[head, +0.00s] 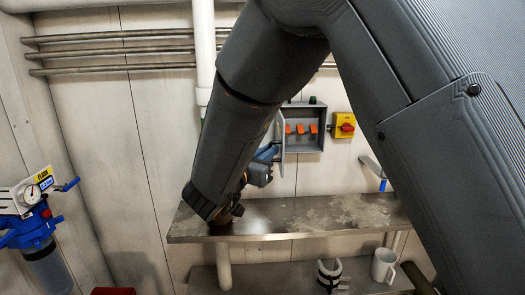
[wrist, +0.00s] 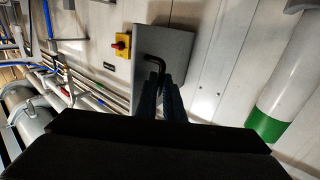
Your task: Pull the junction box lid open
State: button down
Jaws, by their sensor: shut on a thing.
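The grey junction box (head: 305,140) is on the wall in the head view, with orange switches (head: 300,129) showing inside it. Its lid (head: 281,135) stands swung out at the box's left side, seen nearly edge-on. In the wrist view the lid (wrist: 175,45) is a grey panel with a black bent handle (wrist: 153,60). My gripper (wrist: 160,88) is shut on this handle. In the head view my gripper (head: 265,160) is at the lid's lower left, partly hidden by my arm, and the handle is hard to make out.
A yellow switch plate with a red knob (head: 344,126) is right of the box. A metal shelf (head: 300,217) runs below, with a white mug (head: 383,265) lower down. A white vertical pipe (head: 204,50) and a blue filter with a gauge (head: 35,215) are to the left.

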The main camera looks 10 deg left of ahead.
jog(key=shift+w+a+r, duration=0.15)
jog(key=shift+a+r, duration=0.05)
jog(key=shift+a, duration=0.1)
jog(key=c, duration=1.9)
grip_release()
jog(key=shift+w+d+f, duration=0.1)
jog(key=shift+w, duration=0.1)
jog(key=b+v, duration=0.2)
jog(key=v, duration=0.6)
